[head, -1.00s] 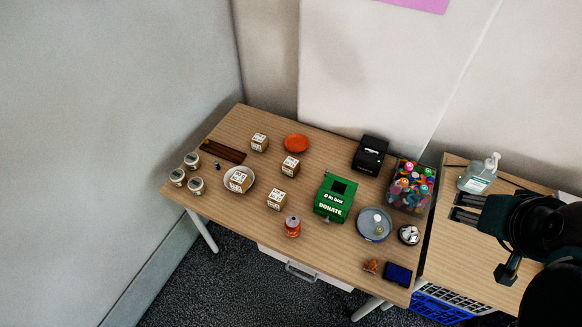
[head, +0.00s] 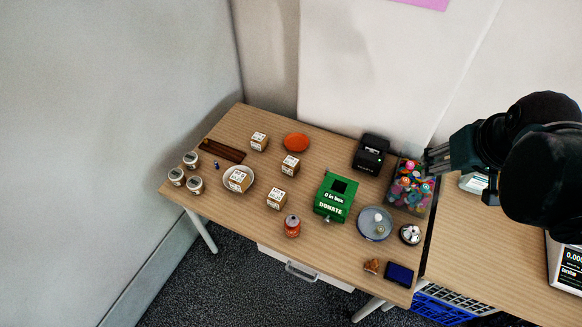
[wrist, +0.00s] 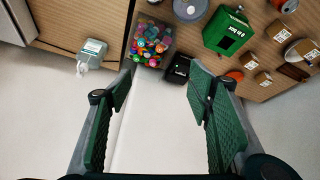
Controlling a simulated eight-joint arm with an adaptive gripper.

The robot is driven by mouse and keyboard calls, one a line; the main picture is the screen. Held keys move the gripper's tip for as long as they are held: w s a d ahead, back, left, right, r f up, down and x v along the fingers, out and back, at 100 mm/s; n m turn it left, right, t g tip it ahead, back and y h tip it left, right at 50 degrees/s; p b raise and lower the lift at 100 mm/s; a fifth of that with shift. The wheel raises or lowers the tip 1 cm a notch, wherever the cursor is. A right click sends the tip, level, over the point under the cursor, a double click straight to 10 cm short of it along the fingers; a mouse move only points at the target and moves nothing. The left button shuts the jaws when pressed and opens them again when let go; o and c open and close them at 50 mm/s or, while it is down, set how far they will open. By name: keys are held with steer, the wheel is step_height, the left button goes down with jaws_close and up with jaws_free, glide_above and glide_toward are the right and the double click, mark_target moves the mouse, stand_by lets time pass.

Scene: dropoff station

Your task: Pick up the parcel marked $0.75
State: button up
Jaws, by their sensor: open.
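Several small tan parcels with white labels stand on the wooden table. One parcel (head: 259,141) is at the back, one (head: 290,165) is right of it, one (head: 276,199) is nearer the front, and one (head: 239,180) sits in a pale round dish (head: 251,187). The label prices are too small to read, so I cannot tell which is $0.75. Parcels also show at the right of the wrist view (wrist: 278,34). My gripper (head: 430,162) is open and empty, above the right end of the table by the clear bin, far right of the parcels. Its green-padded fingers (wrist: 160,95) are spread apart in the wrist view.
A green donation box (head: 336,197), a clear bin of colourful items (head: 411,187), a black printer (head: 370,154) and a round grey plate (head: 374,224) stand between my gripper and the parcels. An orange dish (head: 297,142), a can (head: 292,226) and several jars (head: 177,177) are further left.

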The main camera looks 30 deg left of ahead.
steer(key=w+a+f+n+g+b, duration=0.15)
steer(key=w+a+f+n, duration=0.25)
steer(key=w+a, duration=0.55)
steer(key=n+g+h+b, duration=0.1)
steer(key=n+g+b, duration=0.25)
steer(key=n, duration=0.55)
glide_above(291, 161)
steer(key=f, duration=2.6)
steer(key=shift+d+p, duration=0.2)
steer(key=shift+p, duration=0.2)
steer(key=shift+s+a+f, duration=0.15)
steer(key=shift+a+f, duration=0.15)
steer(key=shift+f, duration=0.05)
steer(key=shift+f, duration=1.3)
steer(key=shift+b, duration=0.3)
